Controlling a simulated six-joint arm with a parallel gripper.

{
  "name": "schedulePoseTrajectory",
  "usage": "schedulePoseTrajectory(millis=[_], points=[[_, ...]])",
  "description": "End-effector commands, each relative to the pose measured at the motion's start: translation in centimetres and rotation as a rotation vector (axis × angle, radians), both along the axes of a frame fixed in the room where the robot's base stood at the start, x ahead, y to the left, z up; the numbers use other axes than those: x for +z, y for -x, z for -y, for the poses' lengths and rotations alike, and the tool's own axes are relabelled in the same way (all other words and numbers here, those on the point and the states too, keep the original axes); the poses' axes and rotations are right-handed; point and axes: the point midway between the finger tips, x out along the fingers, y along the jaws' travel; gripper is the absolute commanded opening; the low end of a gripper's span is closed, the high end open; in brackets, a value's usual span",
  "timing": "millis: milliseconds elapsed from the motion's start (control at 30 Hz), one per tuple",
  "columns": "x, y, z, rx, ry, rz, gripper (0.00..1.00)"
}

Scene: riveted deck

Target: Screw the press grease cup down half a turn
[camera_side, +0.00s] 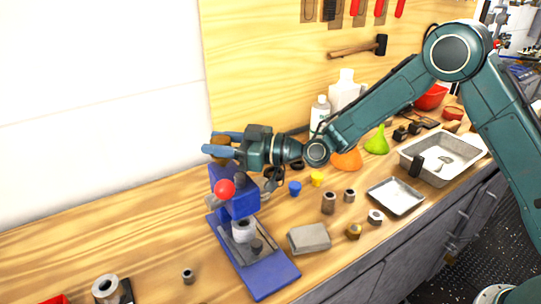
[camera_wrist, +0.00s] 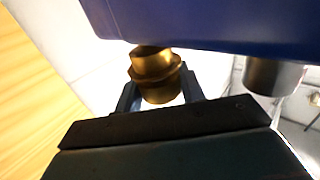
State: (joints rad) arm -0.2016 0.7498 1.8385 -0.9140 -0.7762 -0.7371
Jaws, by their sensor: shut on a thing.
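The blue press (camera_side: 240,215) stands on the wooden bench, with a red ball knob (camera_side: 225,188) on its lever. A brass grease cup (camera_side: 219,149) is at the top of the press, partly hidden by my fingers in the side view. In the wrist view the brass cup (camera_wrist: 155,72) sits close against the blue press body (camera_wrist: 215,22). My gripper (camera_side: 221,144) reaches in from the right, level with the cup. It is shut on the cup, with a finger on each side of it. The thread of the cup is hidden.
A grey block (camera_side: 309,238), metal bushings (camera_side: 328,203) and brass and steel nuts (camera_side: 354,231) lie right of the press. The bench front left of the press is mostly clear.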

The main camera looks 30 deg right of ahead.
Motion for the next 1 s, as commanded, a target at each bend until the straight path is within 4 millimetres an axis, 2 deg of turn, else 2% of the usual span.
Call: schedulePoseTrajectory(millis=[367, 400, 500, 1000], points=[[0.09, 0.02, 0.04, -0.027, -0.001, 0.005, 0.16], [0.10, 0.01, 0.04, -0.026, -0.001, 0.005, 0.41], [0.09, 0.02, 0.05, -0.026, -0.001, 0.005, 0.61], [0.01, 0.37, 0.43, -0.026, 0.001, 0.004, 0.61]])
